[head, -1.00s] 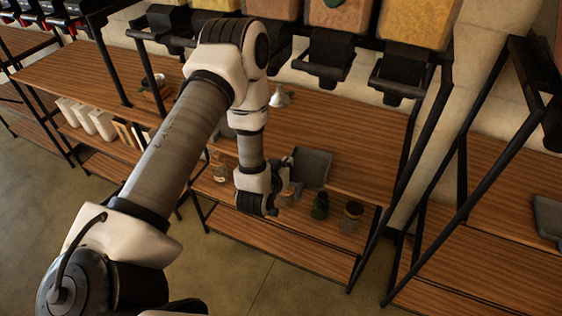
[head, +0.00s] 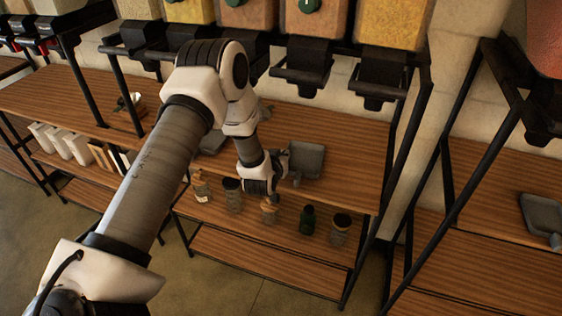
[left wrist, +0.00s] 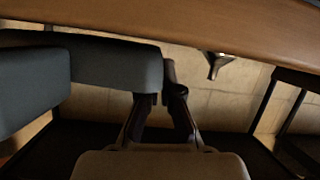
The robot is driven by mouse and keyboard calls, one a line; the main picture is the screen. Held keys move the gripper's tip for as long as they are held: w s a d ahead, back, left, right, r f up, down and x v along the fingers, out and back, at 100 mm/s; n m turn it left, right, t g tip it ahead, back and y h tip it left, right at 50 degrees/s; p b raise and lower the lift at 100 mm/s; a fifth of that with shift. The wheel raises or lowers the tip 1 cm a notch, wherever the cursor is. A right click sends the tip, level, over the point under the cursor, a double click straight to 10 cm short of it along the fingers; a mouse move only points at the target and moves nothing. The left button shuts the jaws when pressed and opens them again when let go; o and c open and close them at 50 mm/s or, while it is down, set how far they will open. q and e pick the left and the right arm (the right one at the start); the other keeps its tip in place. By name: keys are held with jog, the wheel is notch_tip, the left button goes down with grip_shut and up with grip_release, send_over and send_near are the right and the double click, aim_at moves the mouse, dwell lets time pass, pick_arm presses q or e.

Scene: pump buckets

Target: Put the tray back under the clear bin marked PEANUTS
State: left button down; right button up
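The grey square tray (head: 306,160) is at the upper wooden shelf (head: 345,165), near its front edge, below the row of dispensers. My left gripper (head: 290,180) is at the tray's near edge, its fingers closed in on it. In the left wrist view the tray (left wrist: 105,72) fills the upper left, and its edge meets the tips of my left gripper (left wrist: 160,100). Whether the tray touches the shelf is hard to tell. No PEANUTS marking is readable; the clear bins (head: 325,18) are cut off at the top. My right gripper is not in view.
Several jars, including a green one (head: 308,220), stand on the lower shelf below the tray. Black dispenser spouts (head: 381,78) overhang the upper shelf. A slanted black post (head: 405,140) bounds the rack on the right. Another grey tray (head: 543,215) lies on the right rack.

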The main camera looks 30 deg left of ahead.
pick_arm(q)
jog(key=shift+f+b, duration=0.3)
jog(key=shift+f, duration=0.05)
dwell(0.3)
jog(key=c, duration=1.2)
grip_release()
jog(key=shift+c, duration=0.2)
jog(key=v, duration=1.2)
jog(key=s+d+f+m+g+h, duration=0.1)
jog(key=s+d+f+m+g, duration=0.2)
jog(key=s+f, duration=0.45)
jog(key=s+d+f+m+g+h, duration=0.1)
jog(key=s+d+f+g+h, duration=0.15)
jog(key=s+d+f, duration=0.5)
jog(key=s+f+g, duration=0.5)
jog(key=s+g, duration=0.2)
jog(key=s, duration=0.7)
jog(key=shift+s+d+f, duration=0.2)
jog(key=shift+d, duration=0.25)
